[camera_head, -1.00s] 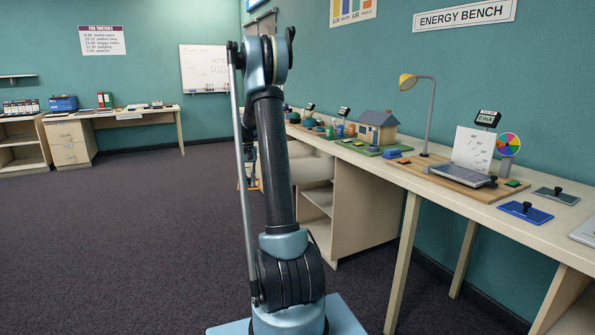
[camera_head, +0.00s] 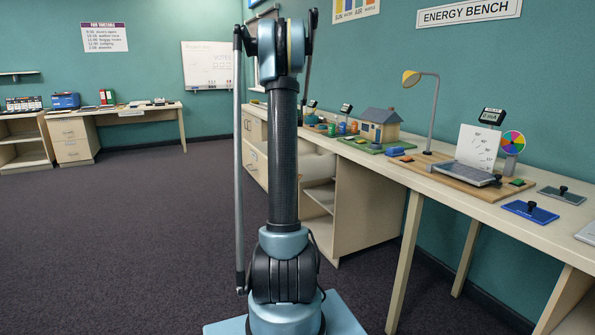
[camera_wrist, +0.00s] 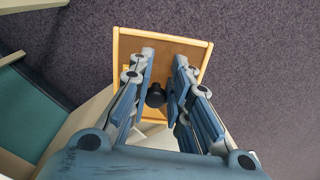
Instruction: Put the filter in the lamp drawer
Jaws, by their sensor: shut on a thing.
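Carpet shows around the panel. In the head view my gripper and the filter are hidden behind my arm. A pale cabinet with drawers (camera_head: 256,162) stands under the far end of the bench, partly behind my arm. I cannot tell which drawer is the lamp drawer or whether it is open.
The long bench (camera_head: 440,190) carries a desk lamp (camera_head: 432,110), a model house (camera_head: 380,124), a blue plate with a black knob (camera_head: 530,211) and a grey one (camera_head: 562,195). Bench legs (camera_head: 405,260) stand at right. Carpet (camera_head: 110,240) at left is clear.

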